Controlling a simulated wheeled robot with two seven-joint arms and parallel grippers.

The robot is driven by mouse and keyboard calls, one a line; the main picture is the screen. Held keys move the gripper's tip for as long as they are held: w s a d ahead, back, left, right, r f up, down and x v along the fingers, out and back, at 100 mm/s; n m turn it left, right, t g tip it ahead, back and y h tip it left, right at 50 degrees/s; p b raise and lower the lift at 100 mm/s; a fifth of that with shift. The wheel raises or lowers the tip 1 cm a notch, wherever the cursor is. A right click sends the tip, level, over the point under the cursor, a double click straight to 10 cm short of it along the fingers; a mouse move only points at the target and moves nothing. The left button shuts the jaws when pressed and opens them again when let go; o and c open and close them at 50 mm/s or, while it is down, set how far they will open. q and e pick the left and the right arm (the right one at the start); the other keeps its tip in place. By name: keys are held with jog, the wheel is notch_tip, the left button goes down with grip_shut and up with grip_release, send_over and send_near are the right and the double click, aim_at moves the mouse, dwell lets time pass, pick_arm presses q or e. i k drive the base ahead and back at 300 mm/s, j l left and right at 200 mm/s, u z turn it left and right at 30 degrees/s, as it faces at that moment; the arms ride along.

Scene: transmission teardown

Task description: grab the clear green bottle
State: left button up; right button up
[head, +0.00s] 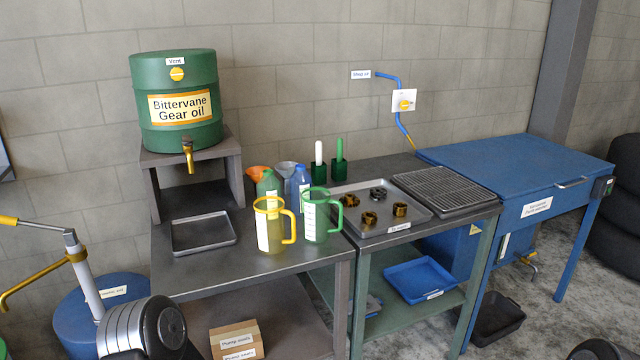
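A see-through green jug (316,218) with a white label and a handle stands upright on the dark metal bench, near its right end. A more solid-looking green bottle (267,186) stands behind it to the left, beside an orange funnel (258,172). The front of this bottle is partly hidden by a see-through yellow jug (270,228). A blue bottle (301,178) stands behind the green jug. Part of my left arm shows at the lower left, well away from the jugs. Neither gripper is in view.
A green gear oil drum (175,128) with a tap sits on a stand at the left. A shallow empty tray (204,247) lies on the bench. A tray (350,222) of gear parts and a grate (446,192) are to the right. Bare bench lies in front of the yellow jug.

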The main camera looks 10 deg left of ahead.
aim_at(269, 184)
jog(key=i+j+z, duration=0.1)
jog(key=i, duration=0.55)
jog(key=i+j, duration=0.1)
jog(key=i, duration=0.5)
jog(key=z, duration=0.05)
